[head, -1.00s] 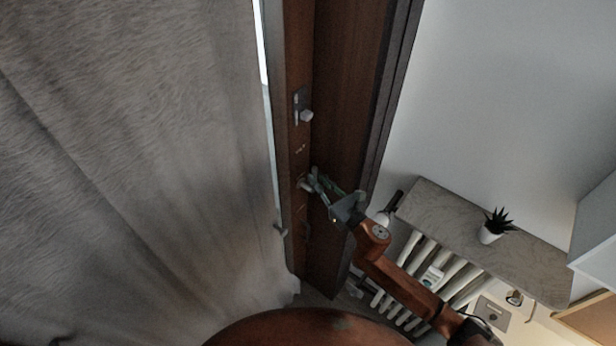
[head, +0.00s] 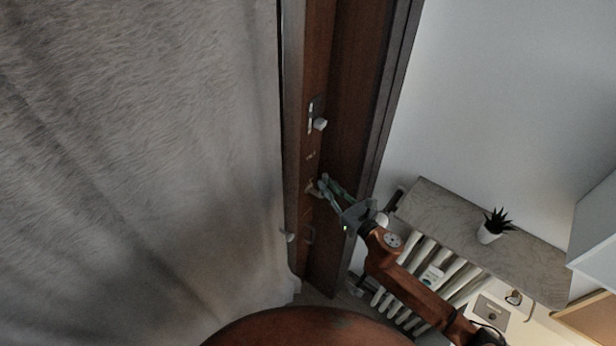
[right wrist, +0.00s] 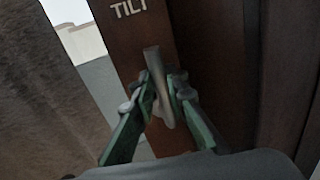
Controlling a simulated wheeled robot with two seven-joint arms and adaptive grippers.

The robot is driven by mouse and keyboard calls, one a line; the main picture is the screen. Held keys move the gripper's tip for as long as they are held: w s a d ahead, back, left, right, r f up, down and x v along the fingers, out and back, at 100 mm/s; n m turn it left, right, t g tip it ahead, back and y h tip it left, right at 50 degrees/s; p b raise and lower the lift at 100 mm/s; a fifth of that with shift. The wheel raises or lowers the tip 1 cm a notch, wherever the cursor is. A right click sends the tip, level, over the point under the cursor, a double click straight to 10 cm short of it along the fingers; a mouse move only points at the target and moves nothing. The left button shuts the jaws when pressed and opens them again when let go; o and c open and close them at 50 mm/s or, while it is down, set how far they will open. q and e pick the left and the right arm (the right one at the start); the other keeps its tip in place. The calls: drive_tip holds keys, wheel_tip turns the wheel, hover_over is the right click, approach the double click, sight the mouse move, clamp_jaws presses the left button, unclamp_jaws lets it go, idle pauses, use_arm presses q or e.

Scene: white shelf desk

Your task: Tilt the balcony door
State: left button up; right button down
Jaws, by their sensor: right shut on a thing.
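The balcony door (head: 318,60) is a brown wooden panel in the middle of the head view, beside a dark frame. A knob-like handle on a metal plate (head: 317,122) sits higher on it. My right gripper (head: 322,187) is at a lower grey handle (head: 312,189). In the right wrist view this handle (right wrist: 154,62) stands between the green fingers of my right gripper (right wrist: 161,98), which are shut on it. A label reading "TILT" (right wrist: 128,9) is on the door above the handle. My left gripper is not in view.
A grey curtain (head: 130,150) covers the left side, close to the door edge. At the right, a stone sill (head: 470,230) holds a small potted plant (head: 491,226) above a white radiator (head: 435,270). A pale wall (head: 500,90) rises behind.

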drive_tip(key=shift+s+d+r, duration=0.3)
drive_tip(key=shift+d, duration=0.2)
drive_tip(key=shift+s+d+r, duration=0.25)
drive_tip(key=shift+d+r, duration=0.05)
drive_tip(key=shift+d, duration=0.2)
drive_tip(key=c, duration=2.3)
unclamp_jaws()
drive_tip(key=o, duration=0.4)
drive_tip(key=shift+s+d+f, duration=0.1)
drive_tip(key=shift+s+d, duration=0.05)
drive_tip(key=shift+s, duration=0.05)
drive_tip(key=shift+c, duration=0.2)
drive_tip(key=o, duration=0.4)
drive_tip(key=shift+f, duration=0.2)
drive_tip(key=shift+c, duration=0.2)
drive_tip(key=v, duration=1)
